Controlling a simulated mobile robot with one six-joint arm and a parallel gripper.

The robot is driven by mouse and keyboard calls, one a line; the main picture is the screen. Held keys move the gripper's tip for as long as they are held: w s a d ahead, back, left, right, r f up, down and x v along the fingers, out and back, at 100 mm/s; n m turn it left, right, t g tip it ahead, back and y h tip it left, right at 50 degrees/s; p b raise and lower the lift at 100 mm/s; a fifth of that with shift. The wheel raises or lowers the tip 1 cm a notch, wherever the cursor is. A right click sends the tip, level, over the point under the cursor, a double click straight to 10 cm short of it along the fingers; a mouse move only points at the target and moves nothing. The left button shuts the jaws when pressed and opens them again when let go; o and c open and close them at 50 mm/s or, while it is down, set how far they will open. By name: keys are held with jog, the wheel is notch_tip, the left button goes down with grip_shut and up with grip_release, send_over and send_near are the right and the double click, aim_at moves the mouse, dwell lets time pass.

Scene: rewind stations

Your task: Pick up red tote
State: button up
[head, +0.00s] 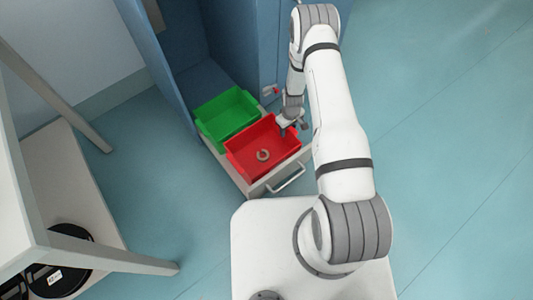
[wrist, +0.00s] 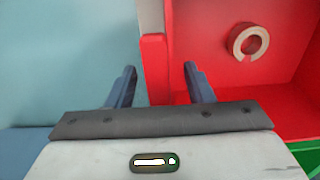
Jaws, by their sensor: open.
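The red tote (head: 268,163) sits in a pulled-out drawer in the head view, with a small ring-shaped part (head: 262,155) lying in it. In the wrist view the red tote (wrist: 240,77) fills the right side, and the ring (wrist: 248,41) shows as a tan ring with a gap. My gripper (head: 292,127) is at the tote's right edge. In the wrist view my gripper (wrist: 159,84) is open, and the tote's red wall stands in the space between its two fingers. I cannot tell whether the fingers touch the wall.
A green tote (head: 228,116) sits behind the red one in the same drawer (head: 258,188), which has a metal handle (head: 287,181). A blue cabinet (head: 240,40) rises around the drawer. A white table (head: 90,250) stands at left, with dark reels below. Floor at right is clear.

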jog(key=shift+f, duration=0.1)
jog(key=shift+c, duration=0.2)
grip_shut()
dwell(0.5)
